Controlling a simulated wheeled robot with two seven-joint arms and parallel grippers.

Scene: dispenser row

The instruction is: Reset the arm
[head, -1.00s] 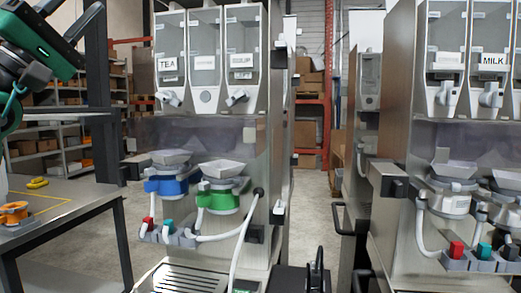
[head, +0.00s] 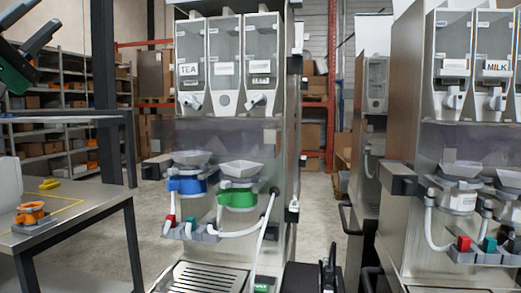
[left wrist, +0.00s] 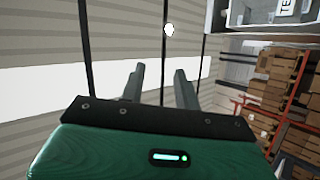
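My left gripper (head: 40,30) is at the upper left of the head view, raised above the table and partly cut off by the frame edge. In the left wrist view its two dark fingers (left wrist: 160,85) stand apart with nothing between them, pointing toward a striped wall. My right gripper does not show in either view. A dispenser (head: 228,68) labelled TEA stands in the middle, with a blue holder (head: 188,186) and a green holder (head: 238,197) below it. My left gripper is well apart from it.
A metal table (head: 90,212) at the left carries an orange part (head: 30,213) and a yellow item (head: 49,184). A second dispenser (head: 473,70), labelled MILK, stands at the right. Shelves (head: 60,110) with boxes are behind. Bare floor shows between table and dispenser.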

